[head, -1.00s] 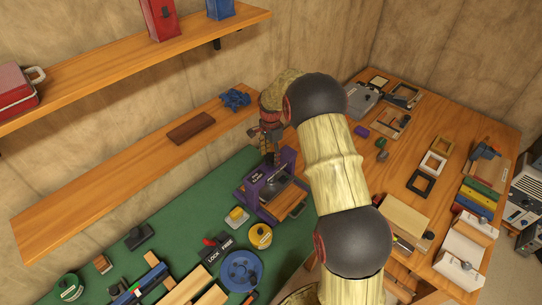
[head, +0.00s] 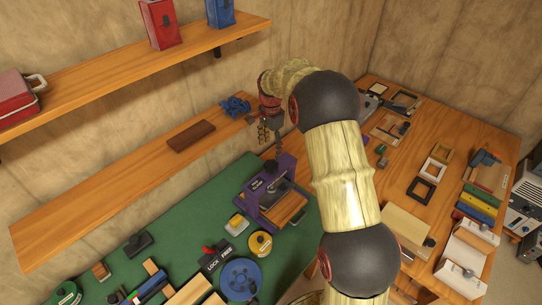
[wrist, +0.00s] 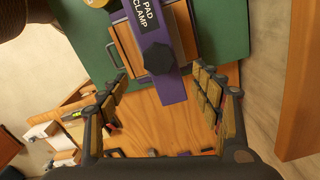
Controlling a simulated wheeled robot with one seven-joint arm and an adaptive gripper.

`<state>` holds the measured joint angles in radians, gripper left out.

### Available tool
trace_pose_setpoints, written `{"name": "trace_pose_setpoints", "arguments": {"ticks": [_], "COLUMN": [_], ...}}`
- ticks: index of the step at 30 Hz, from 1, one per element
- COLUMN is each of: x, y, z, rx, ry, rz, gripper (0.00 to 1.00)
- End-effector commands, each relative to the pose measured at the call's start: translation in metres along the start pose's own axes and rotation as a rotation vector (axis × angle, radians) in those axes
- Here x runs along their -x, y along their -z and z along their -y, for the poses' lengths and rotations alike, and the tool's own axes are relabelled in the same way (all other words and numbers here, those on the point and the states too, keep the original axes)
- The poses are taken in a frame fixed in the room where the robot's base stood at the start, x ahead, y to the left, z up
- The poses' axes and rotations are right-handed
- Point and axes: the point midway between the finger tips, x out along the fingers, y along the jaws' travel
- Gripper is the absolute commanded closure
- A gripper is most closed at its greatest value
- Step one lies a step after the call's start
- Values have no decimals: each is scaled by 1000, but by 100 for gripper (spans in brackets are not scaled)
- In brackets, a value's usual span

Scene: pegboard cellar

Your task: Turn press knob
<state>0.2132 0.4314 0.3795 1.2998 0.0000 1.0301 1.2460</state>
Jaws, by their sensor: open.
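A purple press (head: 284,163) labelled PAD CLAMP stands at the far right end of the green work surface. Its dark knob (head: 270,166) sits on top of the purple crossbar. In the wrist view the black, faceted knob (wrist: 158,58) shows beyond the fingertips, near the upper middle. My gripper (head: 269,133) is above the knob in the head view. In the wrist view my gripper (wrist: 160,75) has its two fingers spread wide, with nothing between them. The knob appears apart from both fingers; the exact gap is hard to tell.
A wooden shelf (head: 130,195) with a brown block (head: 191,136) and a blue item (head: 236,106) runs along the wall close to my gripper. A yellow round tin (head: 260,243) and a blue spool (head: 240,278) lie in front of the press. A wooden table (head: 395,190) stands right.

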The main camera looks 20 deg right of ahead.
Motion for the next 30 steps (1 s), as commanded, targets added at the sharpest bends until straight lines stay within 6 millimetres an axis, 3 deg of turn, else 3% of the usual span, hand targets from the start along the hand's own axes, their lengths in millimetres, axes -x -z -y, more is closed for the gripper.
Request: {"name": "trace_pose_setpoints", "arguments": {"ticks": [3,8,24,30], "x": [16,25,26,25], "y": [0,0,0,1], "z": [0,0,0,2], "rx": [0,0,7,149], "ry": [1,-1,-1,9], "rz": [0,0,0,-4], "gripper": [35,35,35,35]}}
